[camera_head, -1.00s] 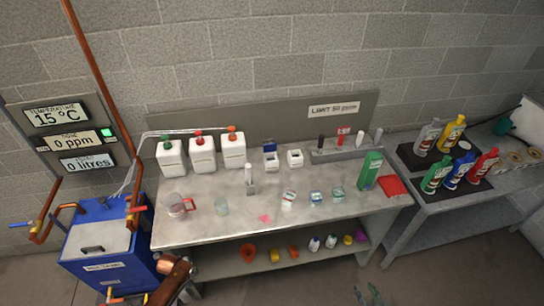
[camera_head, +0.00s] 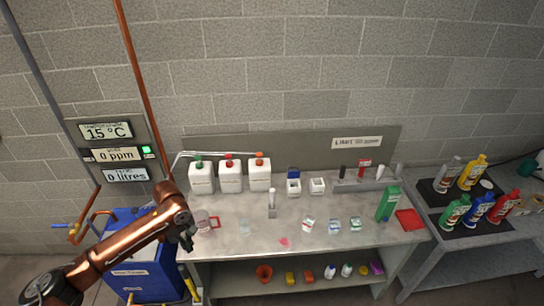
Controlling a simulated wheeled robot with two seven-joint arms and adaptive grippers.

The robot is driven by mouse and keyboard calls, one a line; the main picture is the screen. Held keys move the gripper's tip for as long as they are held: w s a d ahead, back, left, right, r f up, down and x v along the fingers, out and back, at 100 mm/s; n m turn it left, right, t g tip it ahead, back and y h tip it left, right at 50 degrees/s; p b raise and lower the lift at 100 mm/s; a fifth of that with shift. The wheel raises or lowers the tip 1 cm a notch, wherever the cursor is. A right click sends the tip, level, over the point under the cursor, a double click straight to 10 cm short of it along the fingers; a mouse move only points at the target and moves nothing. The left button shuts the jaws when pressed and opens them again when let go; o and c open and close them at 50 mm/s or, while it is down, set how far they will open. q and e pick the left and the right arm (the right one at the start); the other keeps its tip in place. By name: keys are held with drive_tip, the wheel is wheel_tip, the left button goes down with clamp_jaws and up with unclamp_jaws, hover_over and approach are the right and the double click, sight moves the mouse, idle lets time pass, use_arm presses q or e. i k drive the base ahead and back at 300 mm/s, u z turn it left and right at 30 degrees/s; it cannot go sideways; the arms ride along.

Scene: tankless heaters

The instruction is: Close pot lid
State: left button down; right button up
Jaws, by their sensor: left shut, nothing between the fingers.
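A small white pot (camera_head: 294,187) stands toward the back of the grey table, with a blue piece that looks like a raised lid (camera_head: 293,173) at its back. A second small white pot (camera_head: 317,186) stands just right of it, with no blue piece visible. My left gripper (camera_head: 188,240) is shut and empty, pointing down at the table's left end, in front of the blue tank's right side. It is well to the left of the pots and apart from them. My right gripper is not in view.
A clear jug (camera_head: 206,221) stands close right of my left gripper. White jerrycans (camera_head: 230,177) with coloured caps line the table's back left. A white upright item (camera_head: 271,204) stands in front of the pots. The table (camera_head: 250,246) has bare room along its front.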

sight(295, 175)
drive_tip(key=u, duration=0.1)
drive_tip(key=i, duration=0.95)
drive_tip(key=z, duration=0.75)
drive_tip(key=i, duration=0.8)
drive_tip(key=z, duration=0.5)
